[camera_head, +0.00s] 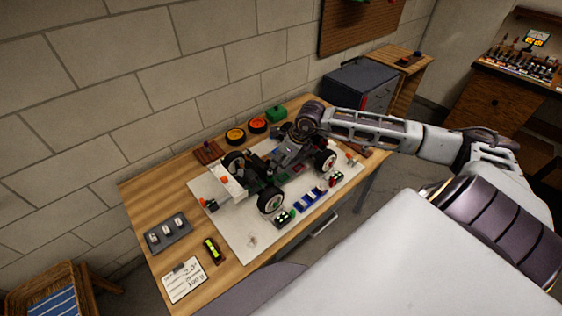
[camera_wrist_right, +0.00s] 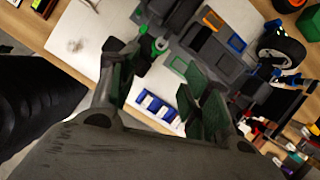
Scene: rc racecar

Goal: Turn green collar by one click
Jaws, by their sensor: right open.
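The RC car (camera_head: 262,174) stands on a white mat on the workbench, its wheels showing. My right gripper (camera_head: 281,155) is over the middle of the car, hiding part of it. In the right wrist view its two fingers (camera_wrist_right: 155,72) are apart, with nothing held between them. Small green parts sit on the car's dark frame: one at a pale joint (camera_wrist_right: 143,28), another bright green piece (camera_wrist_right: 180,65) close to the fingertips. I cannot tell which of these is the green collar. My left gripper is out of view.
The white mat (camera_head: 232,232) carries small parts, including a blue rack (camera_head: 309,197).

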